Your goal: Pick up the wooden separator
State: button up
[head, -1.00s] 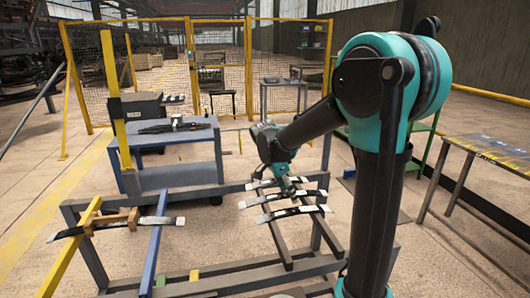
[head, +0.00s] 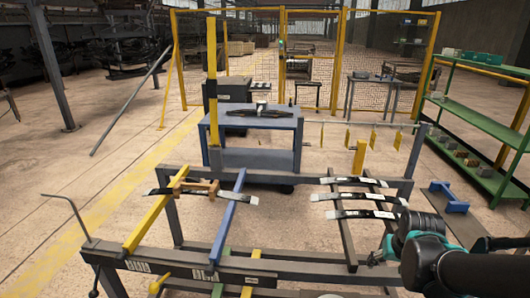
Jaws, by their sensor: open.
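The wooden separator (head: 197,186) is a small brown piece with short blocks at its ends. It rests at the left of the rack, by the dark leaf spring (head: 232,198) that lies across the yellow bar (head: 150,222) and the blue bar (head: 229,217). My arm shows at the lower right, well apart from the separator. I cannot make out my gripper's fingers in this view.
Several leaf springs (head: 362,196) lie across dark bars on the right of the rack (head: 200,262). A blue cart (head: 258,160) stands behind it. Green shelves (head: 483,122) stand at the right. Open floor lies to the left.

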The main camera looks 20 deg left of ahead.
aim_at(213, 189)
jog(key=k+u, duration=0.1)
jog(key=u, duration=0.35)
jog(key=k+j+u, duration=0.1)
jog(key=u, duration=0.35)
jog(key=k+j+u, duration=0.1)
jog(key=u, duration=0.35)
